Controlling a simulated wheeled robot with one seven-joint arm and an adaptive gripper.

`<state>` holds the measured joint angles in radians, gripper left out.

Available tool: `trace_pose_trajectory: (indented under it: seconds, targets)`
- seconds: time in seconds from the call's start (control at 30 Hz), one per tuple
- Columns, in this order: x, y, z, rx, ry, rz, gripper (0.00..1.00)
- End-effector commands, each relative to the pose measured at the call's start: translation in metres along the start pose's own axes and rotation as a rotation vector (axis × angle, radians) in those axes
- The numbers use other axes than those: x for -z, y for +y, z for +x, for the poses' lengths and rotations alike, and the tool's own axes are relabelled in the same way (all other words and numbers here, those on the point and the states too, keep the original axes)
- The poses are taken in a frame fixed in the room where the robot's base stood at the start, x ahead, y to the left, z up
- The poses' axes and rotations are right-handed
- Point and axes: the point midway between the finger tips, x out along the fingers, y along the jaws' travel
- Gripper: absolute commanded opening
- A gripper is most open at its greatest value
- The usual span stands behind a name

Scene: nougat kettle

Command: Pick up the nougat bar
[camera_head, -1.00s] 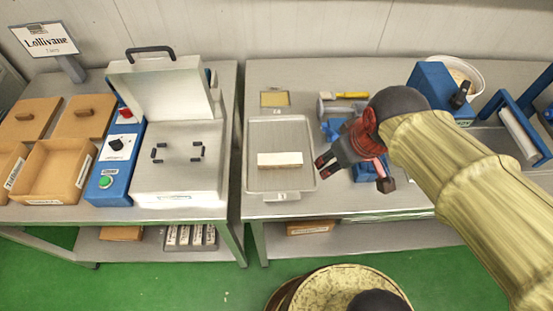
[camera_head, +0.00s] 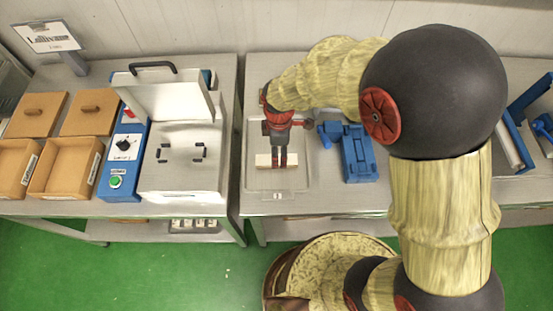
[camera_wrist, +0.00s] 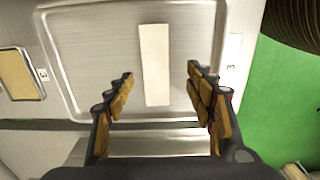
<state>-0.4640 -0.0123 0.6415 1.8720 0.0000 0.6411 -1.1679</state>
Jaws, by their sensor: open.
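The nougat bar (camera_head: 263,160) is a pale block lying on a grey metal tray (camera_head: 298,183) on the right-hand table. My gripper (camera_head: 279,160) hangs over the bar in the head view and hides part of it. In the wrist view the bar (camera_wrist: 154,65) is a long white strip. The open fingers of my gripper (camera_wrist: 160,82) stand to either side of the bar's near end, with clear space between. Nothing is held. I cannot tell the exact height of the fingertips above the tray.
A blue device (camera_head: 355,155) stands right of the tray. A white machine with a raised lid (camera_head: 180,160) stands on the left table, beside a blue control box (camera_head: 122,155). Wooden boxes (camera_head: 68,168) are farther left. A gap separates the tables.

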Motion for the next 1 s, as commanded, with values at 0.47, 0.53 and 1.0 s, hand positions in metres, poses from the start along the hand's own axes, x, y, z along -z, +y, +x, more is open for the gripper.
trace_pose_trajectory:
  seconds: [0.47, 0.53, 1.0]
  targets:
    - [0.0, 0.007, 0.054, 0.002, -0.001, 0.003, 0.55]
    - [0.0, 0.007, 0.06, 0.001, -0.001, 0.003, 0.55]
    - [0.001, 0.007, 0.06, -0.001, 0.0, 0.004, 0.41]
